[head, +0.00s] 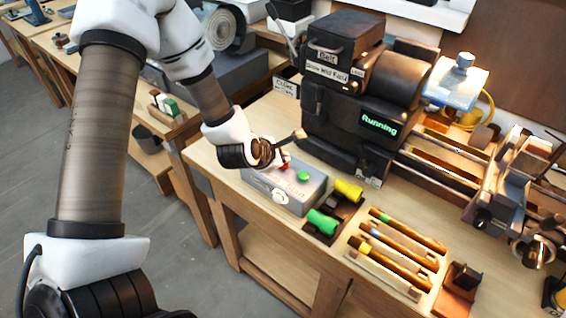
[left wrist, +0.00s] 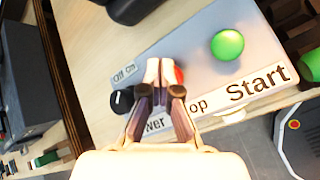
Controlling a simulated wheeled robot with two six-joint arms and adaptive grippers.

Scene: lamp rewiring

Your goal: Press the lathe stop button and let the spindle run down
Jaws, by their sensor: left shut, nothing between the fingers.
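The grey control box (head: 262,186) sits on the wooden bench in front of the lathe. Its red stop button (head: 284,167) is partly covered by my left gripper (head: 287,157). In the left wrist view a sliver of the red button (left wrist: 179,76) shows beside the shut fingertips (left wrist: 160,70), which are over or at it; I cannot tell if they touch. The green start button (left wrist: 228,44) and a black off/on knob (left wrist: 122,101) flank it. The lathe (head: 345,110) has a display reading "Running" (head: 379,124). My right gripper is not in view.
A tray of several rods (head: 395,250) lies farther right. A second bench (head: 180,125) stands at left, with grey floor between.

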